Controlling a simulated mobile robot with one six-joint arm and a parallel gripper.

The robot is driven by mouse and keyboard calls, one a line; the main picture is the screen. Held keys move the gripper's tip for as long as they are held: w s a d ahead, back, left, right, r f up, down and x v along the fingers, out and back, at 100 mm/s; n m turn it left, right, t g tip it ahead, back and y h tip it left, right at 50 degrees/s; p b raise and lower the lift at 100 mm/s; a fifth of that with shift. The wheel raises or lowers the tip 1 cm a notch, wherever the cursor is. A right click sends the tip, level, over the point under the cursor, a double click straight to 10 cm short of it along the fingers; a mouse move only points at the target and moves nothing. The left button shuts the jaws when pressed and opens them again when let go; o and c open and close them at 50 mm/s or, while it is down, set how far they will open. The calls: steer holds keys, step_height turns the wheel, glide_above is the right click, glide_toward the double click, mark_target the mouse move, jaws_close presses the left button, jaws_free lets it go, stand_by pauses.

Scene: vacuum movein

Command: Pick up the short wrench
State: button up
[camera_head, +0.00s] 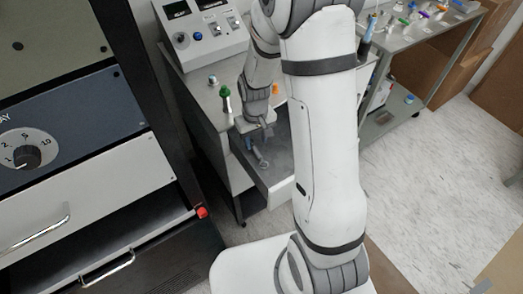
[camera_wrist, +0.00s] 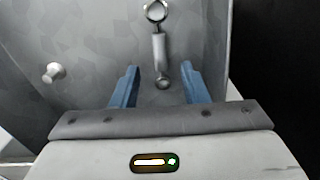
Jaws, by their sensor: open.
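The short wrench (camera_wrist: 158,47) is a small grey metal tool with a ring at its far end and a smaller end towards me. It lies on the grey floor of an open drawer (camera_head: 277,189). In the head view the wrench (camera_head: 264,163) shows small, just beyond my gripper. My gripper (camera_wrist: 160,68) is open, with its two blue fingers apart. The near end of the wrench appears between the fingers, with space on both sides. I cannot tell the height of the fingers above it. In the head view my gripper (camera_head: 257,140) is over the drawer.
A small pale knob-like piece (camera_wrist: 54,72) is at the left in the wrist view. The grey worktop carries a control box (camera_head: 203,32), a green-topped item (camera_head: 225,97) and an orange item (camera_head: 275,89). A dark cabinet (camera_head: 75,130) stands at left. Open floor (camera_head: 430,180) lies at right.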

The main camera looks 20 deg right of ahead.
mark_target(257, 151)
steer(key=shift+s+f, duration=0.2)
steer(key=shift+f, duration=2)
steer(key=shift+c, duration=0.5)
jaws_close()
